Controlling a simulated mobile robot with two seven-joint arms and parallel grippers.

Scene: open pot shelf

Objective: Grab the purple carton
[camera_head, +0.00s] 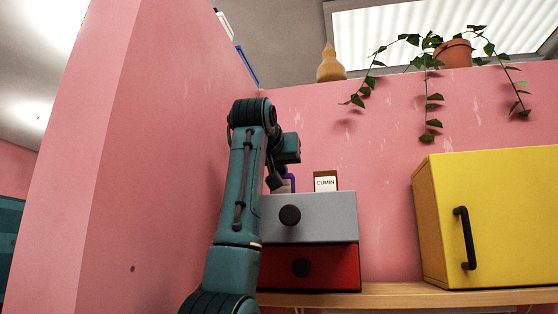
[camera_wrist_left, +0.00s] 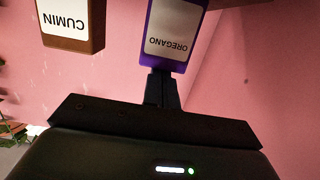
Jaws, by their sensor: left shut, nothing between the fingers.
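The purple carton (camera_wrist_left: 176,14), with a white label reading OREGANO, shows upside down at the top middle of the left wrist view. In the head view a small part of the purple carton (camera_head: 291,182) shows behind my left gripper (camera_head: 275,181), on top of the grey drawer. My left gripper (camera_wrist_left: 161,88) is shut and empty. Its fingertips are right at the carton's edge in the left wrist view; I cannot tell whether they touch it. My right gripper is not in view.
A brown CUMIN carton (camera_head: 325,181) stands on the grey drawer unit (camera_head: 330,215), right of the purple carton. A red drawer (camera_head: 335,268) is below. A yellow cabinet (camera_head: 500,215) stands on the wooden shelf (camera_head: 390,295) at right. A pink wall (camera_head: 160,150) is close at left.

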